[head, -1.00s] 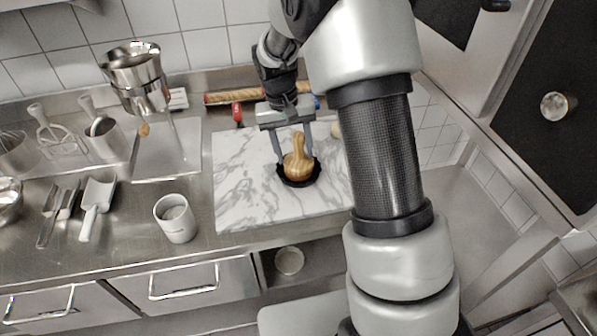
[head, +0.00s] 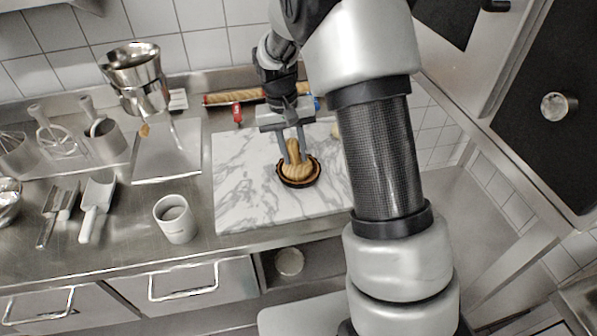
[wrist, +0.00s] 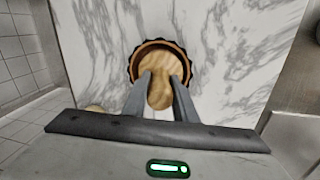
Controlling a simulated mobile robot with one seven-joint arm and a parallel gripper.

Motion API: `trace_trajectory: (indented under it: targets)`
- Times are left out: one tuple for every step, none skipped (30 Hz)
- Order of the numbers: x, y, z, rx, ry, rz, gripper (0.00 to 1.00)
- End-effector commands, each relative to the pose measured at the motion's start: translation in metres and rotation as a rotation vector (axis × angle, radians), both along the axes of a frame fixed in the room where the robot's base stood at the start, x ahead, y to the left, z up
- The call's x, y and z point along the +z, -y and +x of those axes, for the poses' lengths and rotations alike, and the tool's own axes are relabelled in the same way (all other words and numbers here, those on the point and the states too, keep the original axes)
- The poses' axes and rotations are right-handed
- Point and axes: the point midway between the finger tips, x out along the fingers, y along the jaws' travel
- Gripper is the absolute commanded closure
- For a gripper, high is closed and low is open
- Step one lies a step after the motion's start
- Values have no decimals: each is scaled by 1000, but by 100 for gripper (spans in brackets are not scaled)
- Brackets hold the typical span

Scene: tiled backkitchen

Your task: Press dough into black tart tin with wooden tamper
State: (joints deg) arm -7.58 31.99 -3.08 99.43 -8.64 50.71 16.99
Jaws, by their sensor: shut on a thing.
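The wooden tamper (head: 294,148) stands in the black tart tin (head: 279,181) on the marble board. My gripper (head: 294,160) is shut on the tamper's handle, with a finger on each side, and points down over the tin. In the wrist view, the tamper (wrist: 160,97) shows between the two fingers, its wide foot inside the fluted tin (wrist: 133,68). A brown ring of what looks like dough (wrist: 142,56) lines the tin wall around the foot. The tin's floor under the tamper is hidden.
The marble board (head: 240,195) is mostly bare. A rolling pin (head: 232,98) and a small red object (head: 237,113) lie behind it. A white cup (head: 175,222), a scoop (head: 97,195) and a steel funnel-shaped vessel (head: 133,65) stand to the left.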

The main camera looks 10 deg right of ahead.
Motion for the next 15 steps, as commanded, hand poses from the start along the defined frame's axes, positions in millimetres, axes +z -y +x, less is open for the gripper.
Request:
trace_trajectory:
  targets:
    - [2,0,-3,1,-10,-1,100]
    - [5,0,-3,0,-9,-1,100]
    - [8,0,-3,0,-8,-1,100]
    - [11,0,-2,0,-6,0,100]
    - [14,0,-2,0,-5,0,100]
    - [18,0,-1,1,-3,-1,100]
    - [21,0,-1,0,-2,0,100]
    - [24,0,-1,0,-2,0,100]
    - [27,0,0,0,-1,0,100]
    - [30,0,0,0,0,0,100]
    - [32,0,0,0,0,0,100]
    - [36,0,0,0,0,0,100]
    - [38,0,0,0,1,0,100]
    - [41,0,0,0,1,0,100]
    - [44,0,0,0,1,0,100]
